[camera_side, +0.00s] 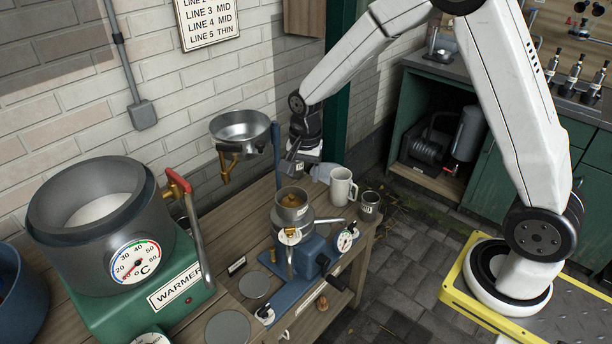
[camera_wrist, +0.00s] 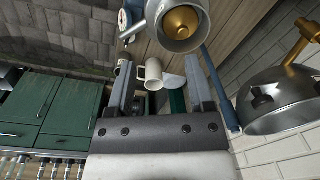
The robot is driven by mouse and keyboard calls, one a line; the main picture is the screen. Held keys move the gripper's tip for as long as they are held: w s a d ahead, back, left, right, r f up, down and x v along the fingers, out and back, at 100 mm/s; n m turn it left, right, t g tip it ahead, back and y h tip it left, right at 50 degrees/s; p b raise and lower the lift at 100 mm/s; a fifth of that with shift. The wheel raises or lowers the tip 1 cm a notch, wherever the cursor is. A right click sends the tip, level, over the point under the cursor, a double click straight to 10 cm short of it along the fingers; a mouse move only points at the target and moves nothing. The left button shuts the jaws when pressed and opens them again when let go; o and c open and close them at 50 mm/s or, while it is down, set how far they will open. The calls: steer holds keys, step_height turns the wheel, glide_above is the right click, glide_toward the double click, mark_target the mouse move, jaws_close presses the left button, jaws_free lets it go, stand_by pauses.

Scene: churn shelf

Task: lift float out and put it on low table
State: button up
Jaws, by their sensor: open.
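The float looks to be the brass-coloured piece (camera_side: 291,202) inside a small metal cup (camera_side: 293,214) on the blue stand. In the wrist view the brass float (camera_wrist: 181,21) sits in the cup (camera_wrist: 160,37) at the top, beyond and right of the jaws. My gripper (camera_side: 312,170) is behind and slightly above the cup in the side view. In the wrist view my gripper (camera_wrist: 158,66) has its two fingers apart, with no float between them. I cannot tell which surface is the low table; the wooden bench (camera_side: 237,200) carries the stand.
A white mug (camera_side: 342,187) and a small grey cup (camera_side: 369,206) stand near the bench's right end. A metal bowl (camera_side: 240,131) with a brass tap is raised left of my gripper. A large warmer pot (camera_side: 100,222) stands at left. Paved floor (camera_side: 385,295) lies at right.

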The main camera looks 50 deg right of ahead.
mark_target(291, 196)
steer(key=w+f+m, duration=0.2)
steer(key=w+m, duration=0.1)
steer(key=w+f+m, duration=0.1)
steer(key=shift+w+d+m+g, duration=0.3)
steer(key=shift+w+g, duration=0.1)
steer(key=shift+f, duration=1.2)
steer(key=shift+f, duration=0.15)
steer(key=shift+f, duration=2.45)
jaws_close()
